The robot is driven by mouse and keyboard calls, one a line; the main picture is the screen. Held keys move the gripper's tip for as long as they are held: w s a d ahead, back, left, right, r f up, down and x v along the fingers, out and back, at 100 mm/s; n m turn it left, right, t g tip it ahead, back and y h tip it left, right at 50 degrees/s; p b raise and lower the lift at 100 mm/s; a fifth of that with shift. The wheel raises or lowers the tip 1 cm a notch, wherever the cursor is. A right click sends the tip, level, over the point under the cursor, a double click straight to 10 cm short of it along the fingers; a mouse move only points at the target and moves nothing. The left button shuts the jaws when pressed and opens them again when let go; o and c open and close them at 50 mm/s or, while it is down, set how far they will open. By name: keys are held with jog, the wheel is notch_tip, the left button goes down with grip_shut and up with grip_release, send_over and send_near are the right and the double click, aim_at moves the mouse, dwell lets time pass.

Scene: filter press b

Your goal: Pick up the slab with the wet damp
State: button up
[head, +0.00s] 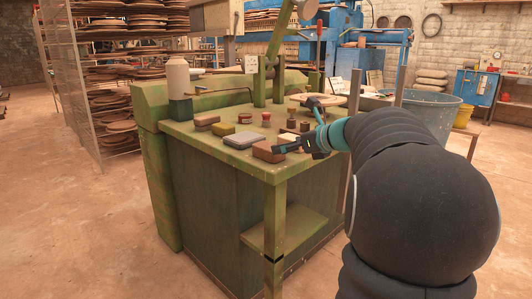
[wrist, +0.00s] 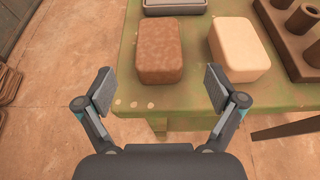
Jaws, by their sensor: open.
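A dark brown, mottled slab (wrist: 160,50) with rounded edges lies on the green table near its front edge, ahead of my gripper in the wrist view. Its dark, blotchy surface looks damp. A pale cream slab (wrist: 239,48) of similar size lies just to its right, apart from it. The brown slab (head: 267,152) also shows at the table's near corner in the head view. My gripper (wrist: 160,88) is open and empty, its two fingers spread wider than the brown slab and apart from it. In the head view my gripper (head: 298,146) hovers beside that slab and partly hides the pale one.
Open floor (wrist: 55,75) lies left of the table.

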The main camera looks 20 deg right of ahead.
aim_at(268, 150)
jog(key=x, duration=0.3)
jog(key=shift+w+a+f, duration=0.1)
jog(key=shift+f+x, duration=0.2)
jog(key=shift+x, duration=2.4)
jog(key=c, duration=1.5)
jog(key=shift+c, duration=0.2)
